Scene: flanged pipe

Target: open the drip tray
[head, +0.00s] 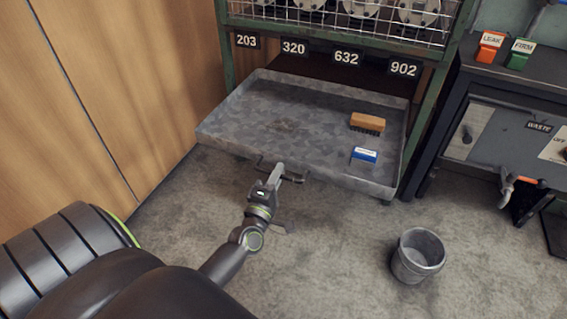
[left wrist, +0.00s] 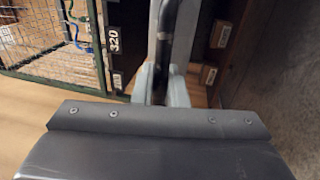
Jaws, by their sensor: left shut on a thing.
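The drip tray (head: 270,120) is a wide grey metal tray, pulled out from under the green rack in the head view. A brush with a wooden back (head: 368,122) and a small blue and white block (head: 364,155) lie in it on the right. A dark bar handle (head: 290,178) is on the tray's front wall. My left gripper (head: 275,176) is at this handle and shut on it. In the left wrist view the dark handle bar (left wrist: 163,45) runs between the pale fingers of my left gripper (left wrist: 162,85). My right gripper is not in view.
The green rack (head: 345,42) stands behind the tray, with labels 203, 320, 632 and 902. A wooden wall (head: 130,80) is at the left. A grey bucket (head: 417,256) stands on the floor at the right, near a dark cabinet marked WASTE (head: 505,125). Floor in front is mostly clear.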

